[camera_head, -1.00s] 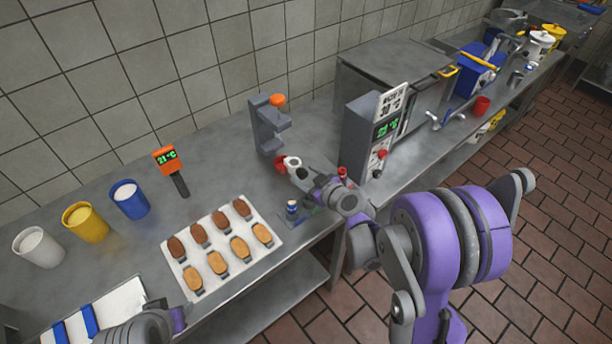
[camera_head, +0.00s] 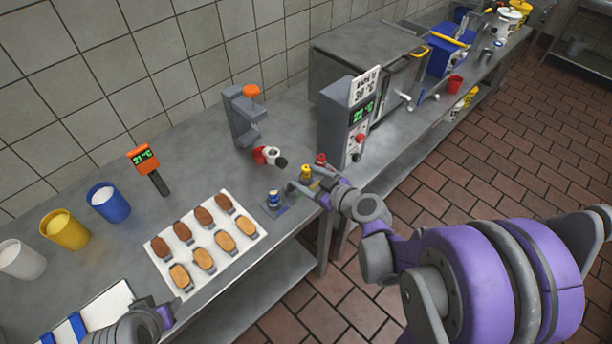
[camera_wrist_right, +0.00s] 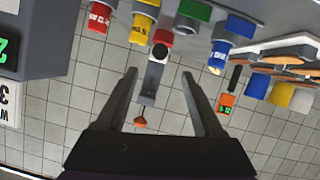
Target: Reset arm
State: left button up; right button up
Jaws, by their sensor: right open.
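My right gripper (camera_head: 298,187) is at the counter's front edge, near the small yellow-topped (camera_head: 306,172), red-topped (camera_head: 321,159) and blue-topped (camera_head: 274,198) items. In the right wrist view its two fingers (camera_wrist_right: 165,75) stand wide apart with nothing between them. The wrist view is upside down. A red and white piece (camera_head: 269,156) lies in front of the grey stand (camera_head: 242,118), apart from the gripper. My left gripper (camera_head: 166,314) shows only partly at the bottom left; its fingers cannot be made out.
A white tray (camera_head: 157,267) holds several brown and tan cookies. White (camera_head: 20,260), yellow (camera_head: 65,230) and blue (camera_head: 109,203) cups stand left. A grey machine with a green display (camera_head: 345,122) stands behind the right gripper. Open floor lies to the right.

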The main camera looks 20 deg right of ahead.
jog(key=s+a+m+g, duration=0.2)
jog(key=s+a+g, duration=0.3)
jog(key=s+a, duration=0.3)
jog(key=s+d+m+g+h, duration=0.2)
jog(key=s+d+m+h, duration=0.1)
jog(key=s, duration=0.7)
jog(key=shift+d+h, duration=0.2)
jog(key=shift+h, duration=0.1)
